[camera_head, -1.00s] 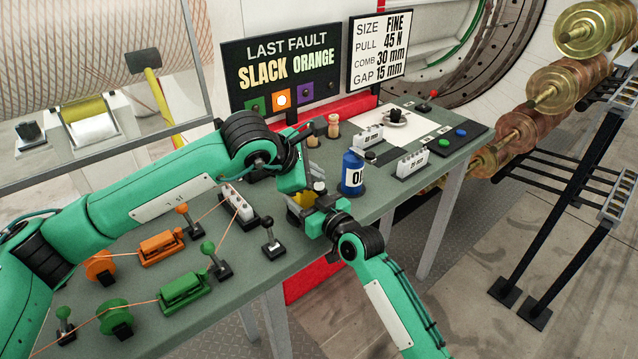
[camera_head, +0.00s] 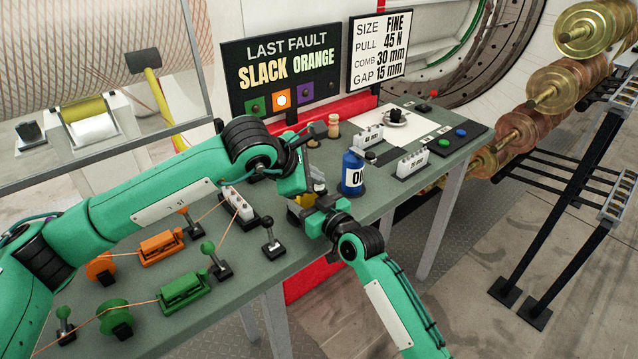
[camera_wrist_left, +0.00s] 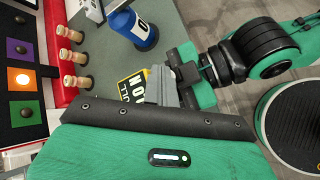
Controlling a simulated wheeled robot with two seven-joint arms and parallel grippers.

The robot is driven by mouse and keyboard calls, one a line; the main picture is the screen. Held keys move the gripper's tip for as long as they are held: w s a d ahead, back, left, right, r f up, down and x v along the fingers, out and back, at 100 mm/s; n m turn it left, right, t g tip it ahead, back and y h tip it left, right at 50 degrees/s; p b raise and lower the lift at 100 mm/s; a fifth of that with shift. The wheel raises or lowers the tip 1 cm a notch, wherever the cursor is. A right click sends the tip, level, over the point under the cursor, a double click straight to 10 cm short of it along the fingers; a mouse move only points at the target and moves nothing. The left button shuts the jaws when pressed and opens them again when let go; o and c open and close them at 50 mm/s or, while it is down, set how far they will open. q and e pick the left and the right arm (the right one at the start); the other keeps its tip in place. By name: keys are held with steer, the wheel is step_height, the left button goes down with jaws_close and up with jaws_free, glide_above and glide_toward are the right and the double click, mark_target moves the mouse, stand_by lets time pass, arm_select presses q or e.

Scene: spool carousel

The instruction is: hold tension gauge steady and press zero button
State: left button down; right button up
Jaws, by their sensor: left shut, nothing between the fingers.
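A yellow object with a black label, which I take for the tension gauge (camera_head: 297,208), stands at the bench's front edge. It shows in the left wrist view (camera_wrist_left: 131,86), partly hidden by both grippers. Its zero button cannot be made out. My left gripper (camera_head: 312,188) is shut and empty, pointing down close above the gauge; contact cannot be told. My right gripper (camera_head: 322,206) comes in from the front right, right up against the gauge. In the left wrist view its grey fingers (camera_wrist_left: 172,88) meet the gauge's side, but their closure is hidden.
A blue bottle (camera_head: 352,174) stands just right of the grippers. Wooden pegs (camera_head: 333,127) stand behind. A white block (camera_head: 238,203), orange clamp (camera_head: 161,247), green clamp (camera_head: 184,288) and levers with threads fill the left. Two white combs (camera_head: 411,164) are to the right.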

arm_select(q)
steer(key=shift+f, duration=0.1)
stand_by(0.3)
steer(key=shift+r, duration=0.85)
steer(key=shift+r, duration=0.15)
step_height(320, 180, up, 5)
steer(key=shift+f, duration=0.1)
stand_by(0.6)
arm_select(e)
steer(key=o, duration=1.3)
steer(key=shift+c, duration=0.2)
steer(key=shift+s+d, duration=0.1)
